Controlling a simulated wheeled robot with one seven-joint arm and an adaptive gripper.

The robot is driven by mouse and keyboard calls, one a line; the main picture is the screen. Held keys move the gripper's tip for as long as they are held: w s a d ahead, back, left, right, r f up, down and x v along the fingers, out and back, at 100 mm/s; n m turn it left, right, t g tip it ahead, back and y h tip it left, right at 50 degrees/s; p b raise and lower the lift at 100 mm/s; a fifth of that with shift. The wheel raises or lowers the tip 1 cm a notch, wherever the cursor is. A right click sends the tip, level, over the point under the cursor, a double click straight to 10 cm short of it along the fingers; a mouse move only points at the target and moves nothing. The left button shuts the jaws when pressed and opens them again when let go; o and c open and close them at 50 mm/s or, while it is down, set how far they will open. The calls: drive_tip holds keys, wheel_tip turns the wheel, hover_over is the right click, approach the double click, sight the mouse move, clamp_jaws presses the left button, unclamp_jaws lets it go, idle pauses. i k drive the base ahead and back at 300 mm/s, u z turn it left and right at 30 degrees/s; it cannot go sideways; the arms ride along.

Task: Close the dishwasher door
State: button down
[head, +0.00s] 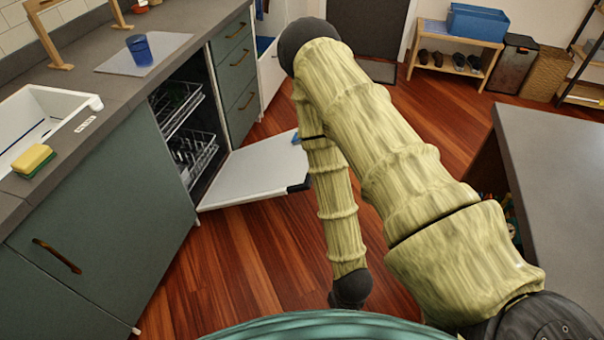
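The dishwasher (202,186) is set into the green cabinets on the left, under the counter. Its door (240,178) is lowered, hinged at the bottom, with the pale inner face turned up. The upper rack (178,112) and lower rack (194,150) are inside the opening. My arm rises from the lower right, bends near the top middle and comes down right of the door, hiding part of the door's right end. The arm ends in view at a dark joint above my teal body. My gripper itself is not visible, and contact with the door cannot be told.
A sink (40,125) with a sponge (34,160) and a blue cup (139,50) are on the counter. A grey-topped counter (560,190) stands on the right. Wooden floor (250,250) is clear in front of the door. A shoe bench (458,45) stands at the back.

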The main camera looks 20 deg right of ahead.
sight(274, 166)
drive_tip(key=u, duration=1.6)
drive_tip(key=i, duration=0.65)
drive_tip(key=z, duration=2.35)
